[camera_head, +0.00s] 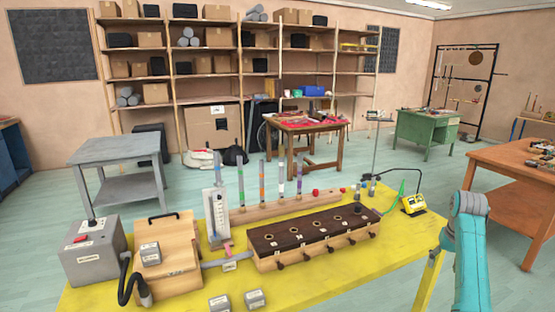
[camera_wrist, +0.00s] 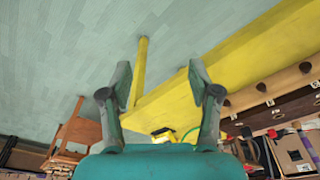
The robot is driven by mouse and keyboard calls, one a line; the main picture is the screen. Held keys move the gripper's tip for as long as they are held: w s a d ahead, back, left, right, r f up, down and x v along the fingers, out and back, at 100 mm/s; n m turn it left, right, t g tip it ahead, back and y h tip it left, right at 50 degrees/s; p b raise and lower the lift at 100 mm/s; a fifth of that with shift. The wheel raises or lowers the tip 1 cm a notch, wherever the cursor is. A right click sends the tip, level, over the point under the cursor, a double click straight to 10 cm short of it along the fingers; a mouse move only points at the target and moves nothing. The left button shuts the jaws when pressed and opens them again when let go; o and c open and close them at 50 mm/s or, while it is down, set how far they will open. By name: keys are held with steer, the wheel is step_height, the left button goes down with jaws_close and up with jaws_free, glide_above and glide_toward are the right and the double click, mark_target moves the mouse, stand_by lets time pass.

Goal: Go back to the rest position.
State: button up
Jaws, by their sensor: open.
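My gripper (camera_wrist: 160,92) is open and empty in the wrist view, its two fingers spread wide with floor and the yellow table edge beyond them. In the head view my teal arm rises at the right edge of the yellow table (camera_head: 385,262); the gripper itself is not seen there. The table also shows in the wrist view (camera_wrist: 240,58). A long wooden box with a dark top and several round holes (camera_head: 315,234) sits on the table, left of my arm and apart from it.
A grey box (camera_head: 92,252), a wooden case (camera_head: 168,262) and small grey blocks (camera_head: 254,299) stand on the table's left. Colored tubes rise from a wooden rail (camera_head: 285,206) behind. A small yellow device (camera_head: 414,204) sits near my arm. A brown table (camera_head: 515,180) stands right; floor between is clear.

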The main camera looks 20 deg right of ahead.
steer(key=a+f+n+t+h, duration=0.1)
steer(key=a+f, duration=0.6)
steer(key=f, duration=0.3)
steer(key=a+f+n+t, duration=0.1)
steer(key=a+f+t, duration=0.1)
steer(key=a+f, duration=0.75)
steer(key=s+a+f+n+t, duration=0.1)
steer(key=s+a+f, duration=0.4)
steer(key=a+f, duration=0.15)
steer(key=s+a+f+n+t, duration=0.1)
steer(key=s+a+f+t, duration=0.1)
steer(key=s+a+f, duration=0.45)
steer(key=s+a+r+n+t, duration=0.1)
steer(key=s+a+r+t, duration=0.15)
steer(key=s+a, duration=0.55)
steer(key=s+a+r+n+t, duration=0.1)
steer(key=s+a+r, duration=0.3)
steer(key=s+a, duration=0.35)
steer(key=s+a+r+n+t+y, duration=0.1)
steer(key=s+a+r+t, duration=0.1)
steer(key=s+r, duration=0.6)
steer(key=s+a+r+n+t+y, duration=0.1)
steer(key=s+a+r+t, duration=0.1)
steer(key=s+r, duration=0.5)
step_height(320, 180, up, 4)
steer(key=shift+s+a+r, duration=0.15)
steer(key=shift+s+a, duration=0.2)
steer(key=shift+a, duration=0.3)
